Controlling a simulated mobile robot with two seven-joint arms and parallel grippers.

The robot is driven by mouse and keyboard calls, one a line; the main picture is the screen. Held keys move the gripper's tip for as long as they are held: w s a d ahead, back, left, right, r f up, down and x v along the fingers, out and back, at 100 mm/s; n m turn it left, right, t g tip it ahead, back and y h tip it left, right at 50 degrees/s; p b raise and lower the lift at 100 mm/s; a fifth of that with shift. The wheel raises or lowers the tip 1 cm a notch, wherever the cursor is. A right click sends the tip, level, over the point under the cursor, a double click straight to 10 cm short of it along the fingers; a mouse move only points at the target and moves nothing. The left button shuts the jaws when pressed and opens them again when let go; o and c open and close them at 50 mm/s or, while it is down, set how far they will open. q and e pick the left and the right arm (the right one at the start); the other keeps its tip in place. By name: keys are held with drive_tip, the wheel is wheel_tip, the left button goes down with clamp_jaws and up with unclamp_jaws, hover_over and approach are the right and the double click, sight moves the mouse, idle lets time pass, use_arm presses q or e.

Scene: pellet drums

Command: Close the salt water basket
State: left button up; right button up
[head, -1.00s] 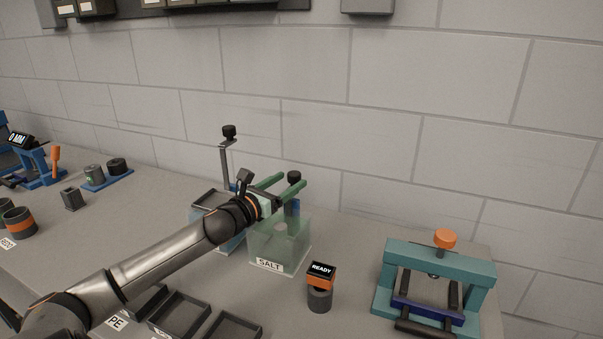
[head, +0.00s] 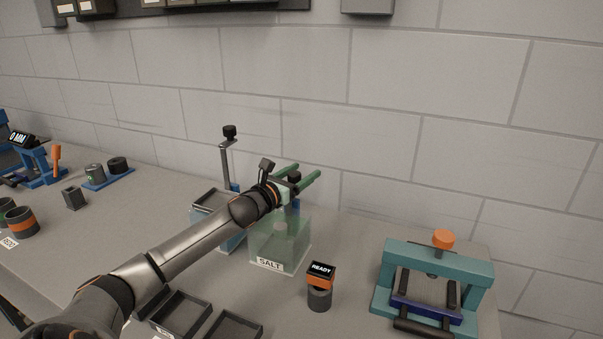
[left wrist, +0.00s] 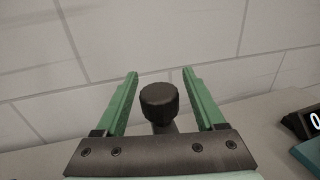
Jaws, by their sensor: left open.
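The clear greenish salt tank (head: 262,250), labelled SALT, stands on the bench by the wall. A black knob (head: 294,178) shows above it, partly behind my gripper; the basket itself is hard to make out. My left gripper (head: 308,169) is open above the tank, its green fingers pointing toward the wall. In the left wrist view, the black knob (left wrist: 159,101) appears between the two spread fingers (left wrist: 160,73), with visible gaps on both sides. I cannot tell its exact depth from the fingers. My right gripper is not in view.
A second tank (head: 207,208) with a raised post and black knob (head: 229,132) stands just left. A READY button device (head: 320,290) stands in front right, and a teal press (head: 390,265) farther right. Black trays (head: 235,325) lie in front. The wall is close behind.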

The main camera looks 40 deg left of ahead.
use_arm(q)
drive_tip(key=shift+c, duration=0.3)
clamp_jaws()
idle(1.0)
